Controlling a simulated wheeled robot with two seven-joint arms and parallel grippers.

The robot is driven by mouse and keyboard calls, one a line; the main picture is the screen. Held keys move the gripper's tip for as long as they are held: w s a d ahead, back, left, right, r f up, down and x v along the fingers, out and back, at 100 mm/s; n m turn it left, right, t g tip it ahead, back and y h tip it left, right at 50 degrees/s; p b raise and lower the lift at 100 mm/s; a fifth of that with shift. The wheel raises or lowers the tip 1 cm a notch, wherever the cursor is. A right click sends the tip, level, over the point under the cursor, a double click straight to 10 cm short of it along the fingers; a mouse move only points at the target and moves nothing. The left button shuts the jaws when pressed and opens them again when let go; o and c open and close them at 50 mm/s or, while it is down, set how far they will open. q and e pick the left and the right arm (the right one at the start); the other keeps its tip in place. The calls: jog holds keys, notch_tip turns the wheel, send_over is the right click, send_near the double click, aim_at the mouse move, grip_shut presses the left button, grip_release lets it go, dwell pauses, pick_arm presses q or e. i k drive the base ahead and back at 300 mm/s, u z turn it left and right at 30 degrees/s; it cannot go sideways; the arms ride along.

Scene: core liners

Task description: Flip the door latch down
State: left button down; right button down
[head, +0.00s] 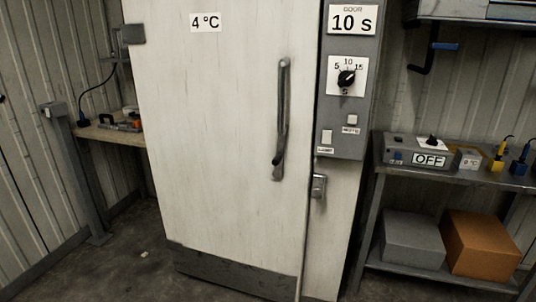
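A tall off-white cold-room door (225,130) with a "4 °C" label fills the middle of the head view and looks shut. A long dark vertical handle (282,120) is fixed near its right edge. A small grey metal latch (318,186) sits on the frame just right of the door edge, below the control panel. It is too small to tell which way its lever points. Neither of my grippers is in view.
A grey control panel (348,80) with a "10 s" display, knob and switches is above the latch. At right, a metal shelf (450,178) carries a box reading "OFF"; grey (411,238) and orange (481,245) boxes sit below. A wooden side table (112,135) stands left.

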aim_at(277, 173)
jog(key=u, duration=0.05)
jog(key=i, duration=1.05)
jog(key=z, duration=0.5)
